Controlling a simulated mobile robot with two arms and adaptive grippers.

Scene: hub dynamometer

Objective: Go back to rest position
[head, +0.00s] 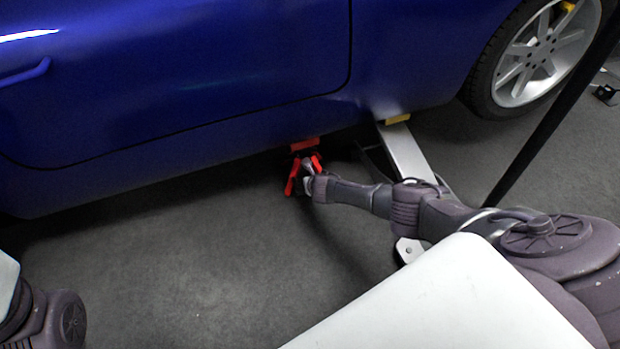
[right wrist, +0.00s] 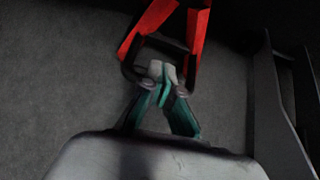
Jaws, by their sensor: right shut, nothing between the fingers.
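A red stand (head: 291,179) with splayed legs stands on the floor under the sill of the blue car (head: 180,80). My right arm reaches out to it, and my right gripper (head: 309,183) is right beside it, hiding part of it. In the right wrist view, my right gripper (right wrist: 163,82) is shut with its pale fingertips together and nothing between them. The red stand (right wrist: 199,30) rises just beyond the fingertips, with a dark bar close around them; I cannot tell whether they touch. Part of my left arm shows at the lower left of the head view, but its gripper is out of frame.
A light grey beam (head: 408,152) with a yellow block (head: 398,119) extends under the car, just right of the stand. A car wheel (head: 535,60) is at the upper right. A black pole (head: 560,105) slants down at right. Bare dark floor (head: 190,245) lies left of the stand.

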